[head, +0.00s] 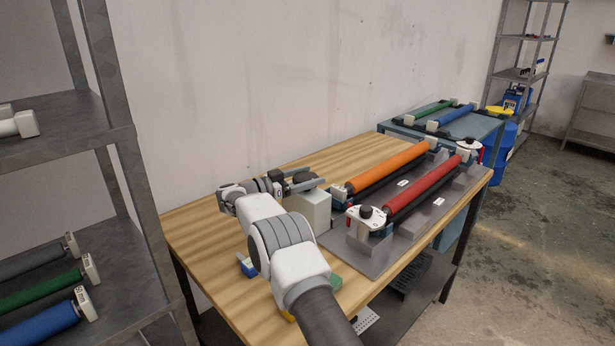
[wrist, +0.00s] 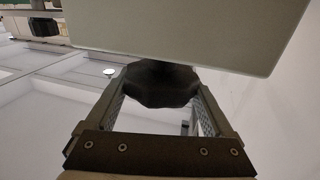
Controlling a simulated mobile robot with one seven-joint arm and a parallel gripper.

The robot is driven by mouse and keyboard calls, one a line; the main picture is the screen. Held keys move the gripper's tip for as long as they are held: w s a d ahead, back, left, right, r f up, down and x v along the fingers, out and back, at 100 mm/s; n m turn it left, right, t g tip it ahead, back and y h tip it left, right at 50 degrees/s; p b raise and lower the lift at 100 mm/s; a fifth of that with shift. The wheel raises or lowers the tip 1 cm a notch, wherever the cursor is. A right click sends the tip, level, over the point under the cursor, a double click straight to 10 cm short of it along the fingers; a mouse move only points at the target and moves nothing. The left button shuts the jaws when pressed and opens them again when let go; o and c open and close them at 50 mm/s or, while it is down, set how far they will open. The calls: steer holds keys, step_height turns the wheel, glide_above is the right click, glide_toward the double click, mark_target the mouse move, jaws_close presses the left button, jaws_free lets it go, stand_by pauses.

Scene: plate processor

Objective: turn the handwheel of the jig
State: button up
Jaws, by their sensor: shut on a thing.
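The jig has a pale box-shaped block (head: 316,208) at the near left end of a grey base plate (head: 378,262) on the wooden table. A dark, many-sided handwheel (wrist: 160,84) sits on the block's face in the wrist view. My gripper (head: 303,182) is at the top of the block in the head view. Its two fingers stand on either side of the handwheel and are shut on it. In the head view the fingers partly hide the handwheel.
An orange roller (head: 388,167) and a red roller (head: 425,183) lie on the jig, with a white disc with a dark knob (head: 366,212) at the near end. A metal rack (head: 120,150) stands at left. Bare wooden table (head: 215,245) shows left of my arm.

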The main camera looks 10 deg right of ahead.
steer(key=shift+m+g, duration=0.3)
stand_by(0.5)
steer(key=o, duration=1.1)
steer(key=shift+d, duration=0.1)
steer(key=v, duration=1.2)
